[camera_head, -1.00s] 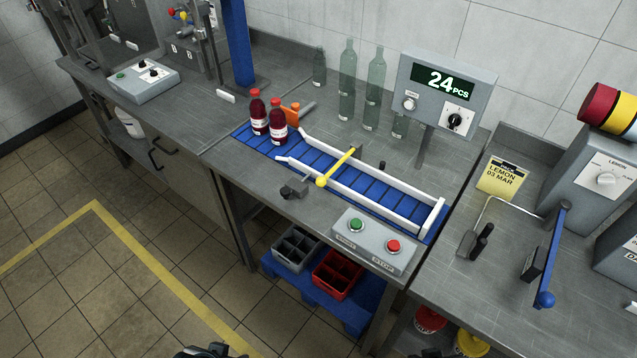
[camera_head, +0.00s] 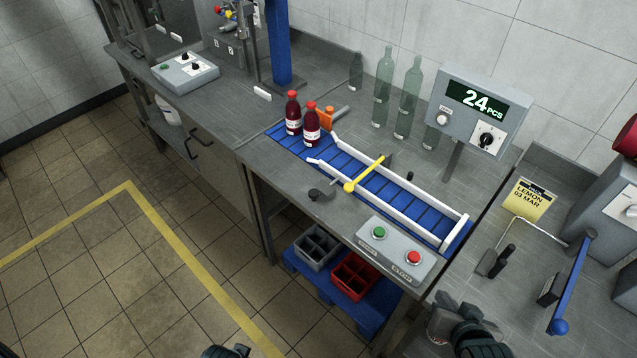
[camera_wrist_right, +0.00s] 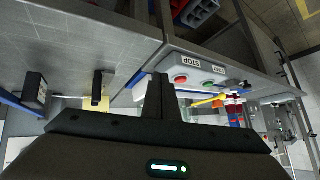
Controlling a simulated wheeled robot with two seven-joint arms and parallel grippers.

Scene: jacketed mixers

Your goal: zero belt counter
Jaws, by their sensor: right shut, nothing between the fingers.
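The belt counter (camera_head: 473,112) is a grey box on a post behind the belt, its green display reading 24 PCS. A pale knob (camera_head: 443,116) is at the left of its face and a black rotary knob (camera_head: 487,139) on a white plate at the right. My right gripper (camera_head: 452,312) is in front of the bench's front edge, well below the counter and not touching it. The right wrist view shows its fingers (camera_wrist_right: 159,97) shut and empty. Only a dark bit of my left arm's end (camera_head: 226,351) shows at the bottom edge; its fingers cannot be made out.
The blue belt (camera_head: 375,185) has white rails, a yellow bar (camera_head: 365,173) and two red bottles (camera_head: 311,125). A button box (camera_head: 394,249) with green and red buttons is at the bench front. Green bottles (camera_head: 408,96) stand left of the counter. A blue lever (camera_head: 575,280) stands at right.

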